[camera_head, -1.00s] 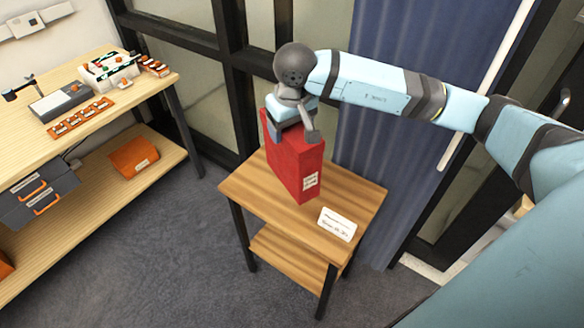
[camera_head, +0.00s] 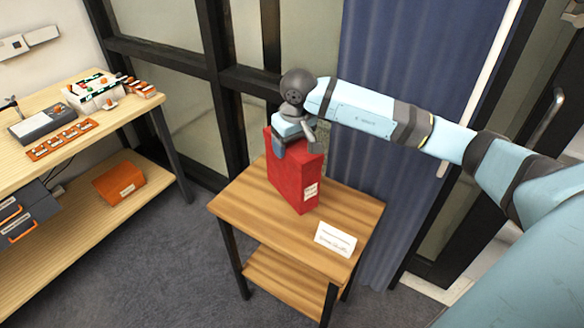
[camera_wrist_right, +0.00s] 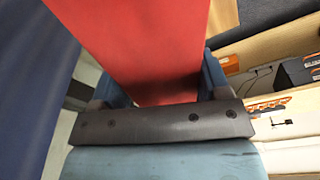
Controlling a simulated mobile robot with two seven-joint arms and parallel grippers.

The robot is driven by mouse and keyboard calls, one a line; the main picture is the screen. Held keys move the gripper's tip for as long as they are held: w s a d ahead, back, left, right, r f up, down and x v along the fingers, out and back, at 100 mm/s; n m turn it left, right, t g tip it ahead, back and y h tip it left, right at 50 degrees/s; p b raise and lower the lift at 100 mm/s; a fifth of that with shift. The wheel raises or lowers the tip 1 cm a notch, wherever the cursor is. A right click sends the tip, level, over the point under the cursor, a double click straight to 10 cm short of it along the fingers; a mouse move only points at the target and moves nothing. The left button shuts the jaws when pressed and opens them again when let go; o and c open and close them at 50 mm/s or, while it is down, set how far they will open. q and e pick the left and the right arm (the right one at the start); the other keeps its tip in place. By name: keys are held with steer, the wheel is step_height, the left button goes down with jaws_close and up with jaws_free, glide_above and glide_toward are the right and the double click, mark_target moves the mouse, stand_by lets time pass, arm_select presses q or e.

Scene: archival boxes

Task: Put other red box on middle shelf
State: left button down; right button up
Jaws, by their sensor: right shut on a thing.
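A red box (camera_head: 294,180) with a white label on its narrow side is upright at the small wooden table (camera_head: 240,203). I cannot tell whether its base touches the tabletop. My right gripper (camera_head: 293,142) is shut on the top of the red box, and my right arm reaches in from the right. In the right wrist view the red box (camera_wrist_right: 135,45) fills the space between the two fingers. My left gripper is not in view. No middle shelf can be made out as such.
A blue curtain (camera_head: 385,90) hangs behind.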

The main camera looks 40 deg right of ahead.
step_height(320, 180, down, 8)
steer(key=shift+f, duration=0.1)
stand_by(0.4)
steer(key=shift+f, duration=0.15)
steer(key=o, duration=1.5)
steer(key=shift+o, duration=0.2)
